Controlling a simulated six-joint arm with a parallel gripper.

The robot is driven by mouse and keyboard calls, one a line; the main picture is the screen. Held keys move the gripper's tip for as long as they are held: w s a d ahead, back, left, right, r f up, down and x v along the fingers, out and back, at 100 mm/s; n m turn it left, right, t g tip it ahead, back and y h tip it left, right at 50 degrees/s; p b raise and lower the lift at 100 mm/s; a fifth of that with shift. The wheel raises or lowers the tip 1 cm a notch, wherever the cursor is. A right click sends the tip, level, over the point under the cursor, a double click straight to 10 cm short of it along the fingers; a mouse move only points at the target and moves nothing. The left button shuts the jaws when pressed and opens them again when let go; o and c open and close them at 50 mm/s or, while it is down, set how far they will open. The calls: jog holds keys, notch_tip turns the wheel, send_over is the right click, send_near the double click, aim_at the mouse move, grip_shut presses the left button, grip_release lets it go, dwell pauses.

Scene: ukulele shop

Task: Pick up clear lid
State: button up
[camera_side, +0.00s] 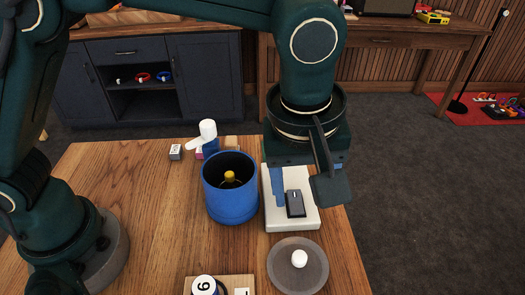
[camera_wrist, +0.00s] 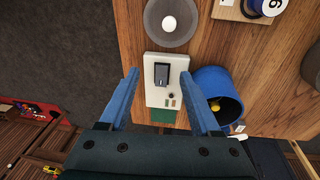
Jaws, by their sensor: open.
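The clear lid (camera_side: 284,271) is a grey see-through disc with a white round knob (camera_side: 299,258). It lies on the wooden table near the front right edge in the side view. In the wrist view the lid (camera_wrist: 183,34) is at the top centre. My gripper (camera_wrist: 164,95) has two blue fingers, spread apart and empty. In the side view, a blue finger (camera_side: 278,187) hangs over the white device, behind the lid; the other finger is mostly hidden by the wrist parts. The gripper is apart from the lid.
A white device (camera_side: 308,219) with a dark panel lies between gripper and lid. A blue canister (camera_side: 231,203), open at the top with something yellow inside, stands left of it. A wooden board (camera_side: 248,282) with a numbered round piece (camera_side: 204,285) is left of the lid.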

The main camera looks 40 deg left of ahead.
jog(key=m, duration=0.2)
send_over(300, 257)
jog(key=shift+g+y, duration=0.4)
jog(key=f, duration=0.5)
jog(key=shift+s+d+f, duration=0.2)
jog(key=shift+s, duration=0.1)
jog(key=shift+w+a+f, duration=0.1)
jog(key=shift+w+f, duration=0.05)
jog(key=shift+f, duration=0.95)
jog(key=shift+w+a+f, duration=0.1)
jog(key=shift+f, duration=1)
grip_shut()
